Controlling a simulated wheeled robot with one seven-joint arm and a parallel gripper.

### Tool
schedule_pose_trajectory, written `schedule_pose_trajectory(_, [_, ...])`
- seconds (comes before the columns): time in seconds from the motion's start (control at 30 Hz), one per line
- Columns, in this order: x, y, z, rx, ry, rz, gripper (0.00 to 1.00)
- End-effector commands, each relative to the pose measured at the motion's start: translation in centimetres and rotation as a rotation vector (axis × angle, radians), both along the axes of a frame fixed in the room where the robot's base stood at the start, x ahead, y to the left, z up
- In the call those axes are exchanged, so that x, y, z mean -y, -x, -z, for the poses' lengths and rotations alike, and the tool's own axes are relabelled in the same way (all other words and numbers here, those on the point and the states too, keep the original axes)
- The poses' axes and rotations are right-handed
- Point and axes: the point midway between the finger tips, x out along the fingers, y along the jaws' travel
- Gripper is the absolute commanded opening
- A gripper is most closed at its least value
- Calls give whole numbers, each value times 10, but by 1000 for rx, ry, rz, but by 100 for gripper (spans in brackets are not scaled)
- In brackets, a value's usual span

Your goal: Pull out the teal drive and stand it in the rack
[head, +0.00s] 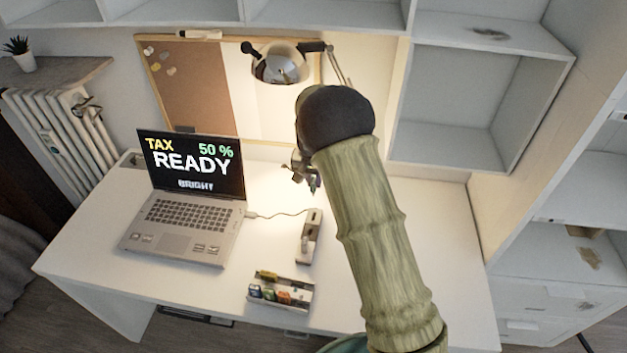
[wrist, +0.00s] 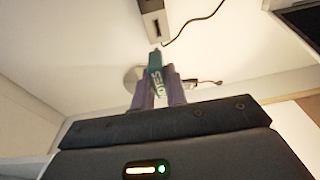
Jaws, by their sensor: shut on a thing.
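My gripper (head: 305,175) is over the desk, behind the hub and partly hidden by my arm. In the wrist view its purple fingers (wrist: 160,82) are shut on the teal drive (wrist: 156,68), which bears white lettering like "NOTES". The drive points toward the end of the white and grey hub (wrist: 153,22); whether they touch is hard to tell there. In the head view my gripper appears apart from the hub (head: 308,240). The white rack (head: 308,306) stands at the desk's front and holds several coloured drives (head: 268,292).
An open laptop (head: 190,200) reading "TAX READY 50 %" stands at left, cabled to the hub. A lamp (head: 280,65) and pinboard (head: 195,85) are behind. Shelves (head: 455,110) rise at right. The desk (head: 440,240) is bare right of my arm.

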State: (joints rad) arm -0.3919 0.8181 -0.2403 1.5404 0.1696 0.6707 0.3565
Motion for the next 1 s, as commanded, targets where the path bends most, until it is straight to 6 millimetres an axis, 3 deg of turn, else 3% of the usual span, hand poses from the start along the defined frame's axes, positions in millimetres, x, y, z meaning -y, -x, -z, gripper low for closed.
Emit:
schedule_pose_trajectory(0.5, [0, 0, -18, 1, 0, 0, 0])
schedule_pose_trajectory(1.0, [0, 0, -19, 0, 0, 0, 0])
